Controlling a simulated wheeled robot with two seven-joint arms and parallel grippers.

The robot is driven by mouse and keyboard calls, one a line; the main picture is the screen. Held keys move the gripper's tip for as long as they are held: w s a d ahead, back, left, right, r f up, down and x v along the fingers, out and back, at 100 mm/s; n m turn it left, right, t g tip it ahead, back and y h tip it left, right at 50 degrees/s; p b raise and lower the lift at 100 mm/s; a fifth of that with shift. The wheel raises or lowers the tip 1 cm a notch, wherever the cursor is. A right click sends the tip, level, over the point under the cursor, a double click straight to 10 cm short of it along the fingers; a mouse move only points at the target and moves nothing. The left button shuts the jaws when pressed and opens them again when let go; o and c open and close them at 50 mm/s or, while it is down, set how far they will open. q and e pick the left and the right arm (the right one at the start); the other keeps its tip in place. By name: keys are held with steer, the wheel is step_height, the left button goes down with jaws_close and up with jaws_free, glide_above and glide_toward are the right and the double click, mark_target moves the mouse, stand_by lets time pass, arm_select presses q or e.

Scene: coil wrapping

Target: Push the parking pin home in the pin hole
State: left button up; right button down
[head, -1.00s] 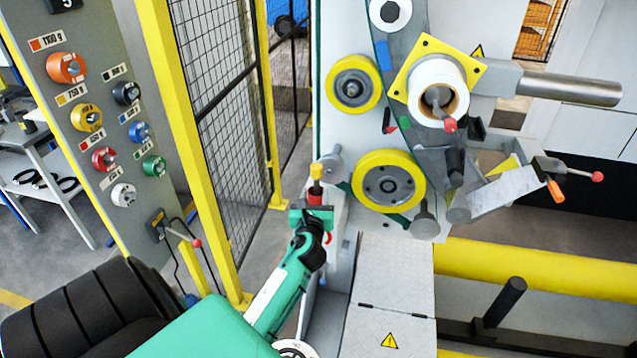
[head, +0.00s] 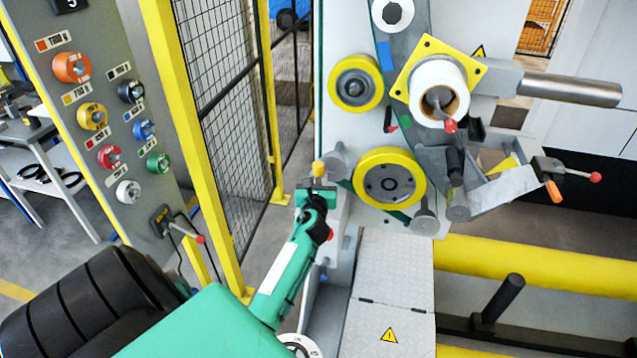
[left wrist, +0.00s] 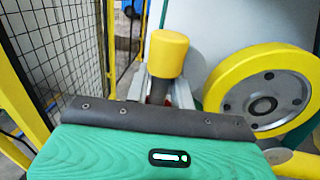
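The parking pin (head: 318,169) shows as a yellow cap at the left edge of the machine. In the left wrist view its yellow cap (left wrist: 169,50) stands above a grey stem. My left gripper (head: 316,190) is just below the cap in the head view. In the left wrist view its grey fingers (left wrist: 161,92) lie on both sides of the stem; whether they press on it I cannot tell. A bit of red shows between them. The pin hole is hidden behind the gripper. My right gripper is not in view.
A yellow-rimmed wheel (head: 390,188) is close to the right of the pin. A grey round knob (head: 333,158) sits beside it. A mesh fence (head: 225,120) with yellow posts stands to the left. A plated grey cover (head: 390,290) lies below.

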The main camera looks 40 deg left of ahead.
arm_select(q)
jaws_close()
steer(key=shift+r, duration=0.15)
